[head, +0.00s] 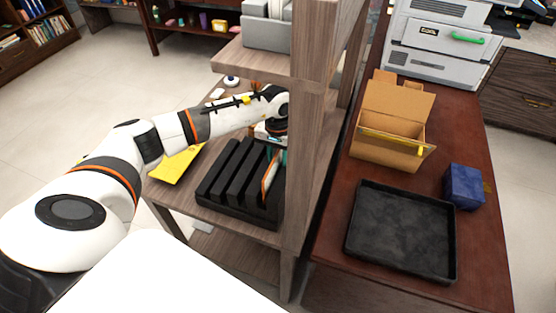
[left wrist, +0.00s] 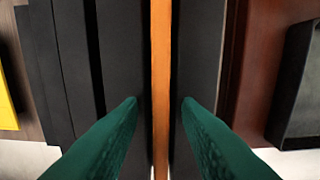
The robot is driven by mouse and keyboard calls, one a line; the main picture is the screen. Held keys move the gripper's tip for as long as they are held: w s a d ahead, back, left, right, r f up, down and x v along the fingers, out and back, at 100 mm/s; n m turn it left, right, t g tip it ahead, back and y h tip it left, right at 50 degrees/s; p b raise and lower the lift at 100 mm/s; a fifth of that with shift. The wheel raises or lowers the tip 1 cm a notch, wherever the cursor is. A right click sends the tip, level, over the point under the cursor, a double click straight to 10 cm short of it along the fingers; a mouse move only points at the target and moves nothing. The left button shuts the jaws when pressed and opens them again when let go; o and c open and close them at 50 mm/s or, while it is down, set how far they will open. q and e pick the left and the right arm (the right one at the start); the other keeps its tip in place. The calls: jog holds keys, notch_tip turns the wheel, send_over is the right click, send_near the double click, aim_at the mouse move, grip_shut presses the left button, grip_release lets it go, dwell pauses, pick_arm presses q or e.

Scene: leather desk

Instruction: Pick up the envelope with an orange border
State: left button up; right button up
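The envelope with an orange border (head: 269,172) stands upright in the right part of a black slotted rack (head: 215,185) on the wooden shelf. In the left wrist view its orange edge (left wrist: 161,70) shows as a thin upright strip. My left gripper (left wrist: 160,101) has its two green fingers apart, one on each side of this strip, with gaps to it. In the head view the gripper (head: 281,153) is above the rack, partly hidden by the shelf post. My right gripper is not in view.
A wooden shelf post (head: 308,150) stands close right of my left gripper. A yellow item (head: 177,165) lies left of the rack. On the dark red desk are a black tray (head: 402,232), a blue box (head: 464,186) and an open cardboard box (head: 390,125).

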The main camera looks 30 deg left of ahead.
pick_arm(q)
grip_shut()
